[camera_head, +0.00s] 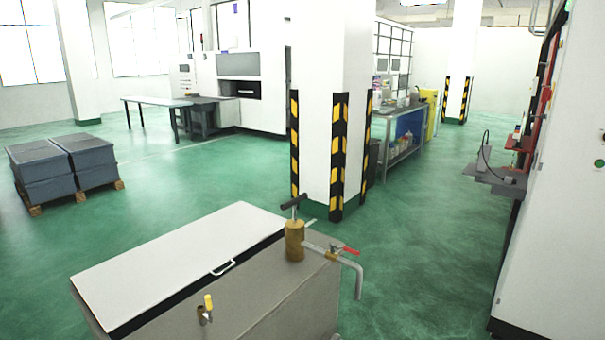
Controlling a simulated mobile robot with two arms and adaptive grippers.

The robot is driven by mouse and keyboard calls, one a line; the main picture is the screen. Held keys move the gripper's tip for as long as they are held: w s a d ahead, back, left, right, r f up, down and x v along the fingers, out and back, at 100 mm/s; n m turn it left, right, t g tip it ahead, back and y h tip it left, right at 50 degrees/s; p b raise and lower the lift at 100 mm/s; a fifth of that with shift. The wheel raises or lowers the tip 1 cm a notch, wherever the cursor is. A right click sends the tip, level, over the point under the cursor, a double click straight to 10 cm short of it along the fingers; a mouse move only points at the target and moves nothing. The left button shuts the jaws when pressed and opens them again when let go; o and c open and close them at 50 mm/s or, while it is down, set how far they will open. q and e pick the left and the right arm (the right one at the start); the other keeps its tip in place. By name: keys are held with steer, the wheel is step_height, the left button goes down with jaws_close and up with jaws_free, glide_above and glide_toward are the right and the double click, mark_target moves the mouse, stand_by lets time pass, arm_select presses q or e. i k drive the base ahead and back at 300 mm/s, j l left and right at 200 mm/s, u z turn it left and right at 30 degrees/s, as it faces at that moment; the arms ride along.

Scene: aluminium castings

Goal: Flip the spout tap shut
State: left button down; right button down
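The spout tap (331,255) is a small brass valve on a grey spout pipe (359,278). The pipe leaves a brass pump body (295,241) on the tank's top, runs right past the tank's edge and bends down. The tap's red lever (351,251) points to the right, roughly along the pipe; I cannot tell from this view whether the tap is open or shut. A black T-handle (293,202) stands above the pump body. Neither of my grippers is in view.
The grey metal tank (270,310) has a pale lid (180,262) with a handle. A yellow-levered valve (208,303) is on its near side. A striped pillar (330,120) stands behind. A white cabinet (545,240) stands at right; green floor between is clear.

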mark_target(357, 253)
steer(key=i+l+u, duration=0.45)
steer(key=i+l, duration=0.95)
steer(key=i, duration=0.15)
